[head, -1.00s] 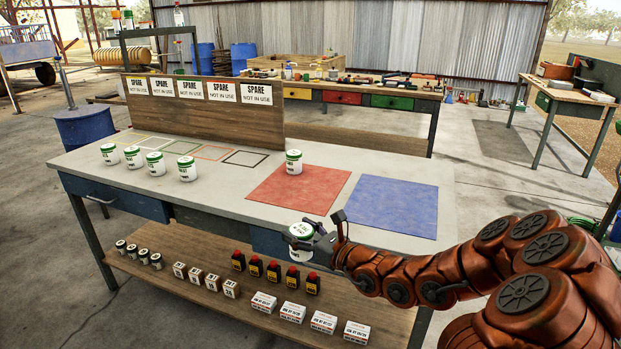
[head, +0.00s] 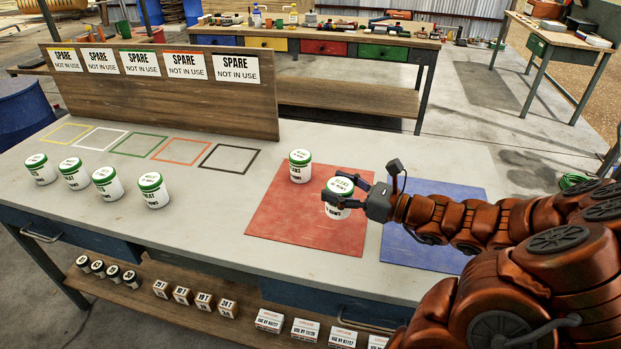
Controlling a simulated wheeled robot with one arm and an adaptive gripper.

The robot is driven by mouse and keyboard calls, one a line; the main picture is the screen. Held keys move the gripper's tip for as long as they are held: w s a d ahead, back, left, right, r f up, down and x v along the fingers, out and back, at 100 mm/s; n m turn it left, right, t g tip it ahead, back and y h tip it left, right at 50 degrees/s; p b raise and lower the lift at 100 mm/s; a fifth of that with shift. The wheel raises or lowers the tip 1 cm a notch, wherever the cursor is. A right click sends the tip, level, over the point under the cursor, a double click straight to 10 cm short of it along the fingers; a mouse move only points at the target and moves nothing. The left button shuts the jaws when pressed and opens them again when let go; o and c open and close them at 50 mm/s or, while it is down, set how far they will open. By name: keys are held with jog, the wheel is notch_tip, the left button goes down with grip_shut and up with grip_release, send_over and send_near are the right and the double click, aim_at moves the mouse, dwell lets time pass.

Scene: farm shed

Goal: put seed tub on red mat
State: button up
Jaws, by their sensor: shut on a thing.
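My gripper (head: 350,195) is shut on a white seed tub (head: 338,211) with a green lid. The held tub appears over the right part of the red mat (head: 285,222); I cannot tell whether its base touches the mat. Another green-lidded tub (head: 300,173) stands upright on the far part of the red mat, behind and left of the held one. Several like tubs (head: 153,197) stand in a row at the left of the bench. The gripper fingers and arm hide part of the held tub and mat.
A blue mat (head: 425,250) lies right of the red mat, partly under my arm. Coloured outlines (head: 229,158) and a wooden board (head: 165,85) with SPARE labels are at the back. The lower shelf (head: 205,315) holds small tins and boxes. Bare bench lies left of the red mat.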

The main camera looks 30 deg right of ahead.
jog(key=shift+w+d+f+p, duration=0.6)
jog(key=shift+w+d+f, duration=0.2)
jog(key=shift+w+d, duration=1.05)
jog(key=shift+w+d+f+p, duration=0.75)
jog(key=shift+w+d, duration=0.75)
jog(key=shift+w, duration=0.8)
jog(key=shift+w+d+f+p, duration=0.5)
jog(key=shift+w+d+f, duration=0.4)
jog(key=shift+w+d, duration=0.95)
jog(key=shift+w+a+f, duration=0.2)
jog(key=o, duration=1.2)
jog(key=shift+o, duration=0.2)
